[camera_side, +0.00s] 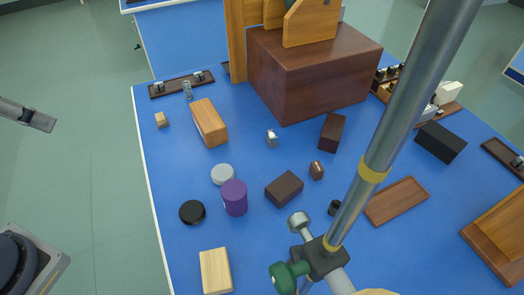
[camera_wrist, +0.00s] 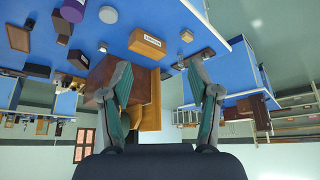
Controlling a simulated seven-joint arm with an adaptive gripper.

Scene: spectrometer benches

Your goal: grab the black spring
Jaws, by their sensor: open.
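A small black upright cylinder (camera_side: 334,208) stands on the blue table in the side view, left of the shallow wooden tray. It is the likeliest black spring, but its coils are too small to make out. In the side view a grey part of my arm shows off the table's left edge, well away from the black cylinder.
A metal pole on a clamp stand with a green knob (camera_side: 284,276) rises just right of the cylinder. A brown block (camera_side: 284,188), small brown piece (camera_side: 316,170) and wooden tray (camera_side: 397,201) lie around it. A purple cylinder (camera_side: 234,198) and black disc (camera_side: 192,212) stand farther left.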

